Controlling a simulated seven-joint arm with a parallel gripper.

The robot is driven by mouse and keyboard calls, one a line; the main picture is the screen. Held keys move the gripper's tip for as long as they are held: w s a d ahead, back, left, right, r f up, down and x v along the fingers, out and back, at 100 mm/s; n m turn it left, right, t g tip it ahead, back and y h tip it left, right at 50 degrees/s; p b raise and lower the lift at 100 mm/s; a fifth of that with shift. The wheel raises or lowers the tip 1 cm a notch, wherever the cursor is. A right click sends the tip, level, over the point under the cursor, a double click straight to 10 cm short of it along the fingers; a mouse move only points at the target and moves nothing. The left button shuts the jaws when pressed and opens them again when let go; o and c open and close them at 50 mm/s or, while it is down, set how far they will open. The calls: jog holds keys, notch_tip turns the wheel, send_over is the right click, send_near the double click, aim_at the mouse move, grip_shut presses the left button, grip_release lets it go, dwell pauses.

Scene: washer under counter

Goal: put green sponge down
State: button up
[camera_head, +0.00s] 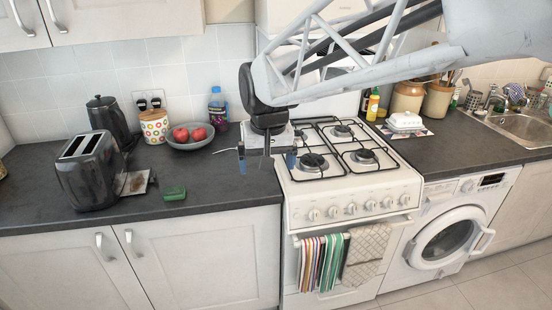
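The green sponge (175,193) lies on the dark counter, right of the toaster and near the counter's front edge. My gripper (267,164) is to the right of the sponge and apart from it, above the counter near the left side of the cooker. Its two bluish fingers are spread wide, and I see nothing held between them.
A black toaster (88,172) and a kettle (110,122) stand at the left. Behind are a patterned canister (154,127), a bowl of red fruit (190,144) and a blue bottle (216,105). The gas hob (337,148) is at the right. Counter right of the sponge is clear.

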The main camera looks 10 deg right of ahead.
jog(key=s+d+f, duration=0.1)
jog(key=s+d, duration=0.2)
jog(key=s, duration=0.3)
jog(key=s+d+f, duration=0.1)
jog(key=s+d, duration=0.1)
jog(key=s, duration=0.5)
jog(key=s+d+f+t, duration=0.1)
jog(key=s+d+f, duration=0.1)
jog(key=s, duration=0.4)
jog(key=shift+s+d, duration=0.4)
jog(key=shift+d, duration=0.4)
jog(key=shift+c, duration=0.3)
jog(key=c, duration=0.3)
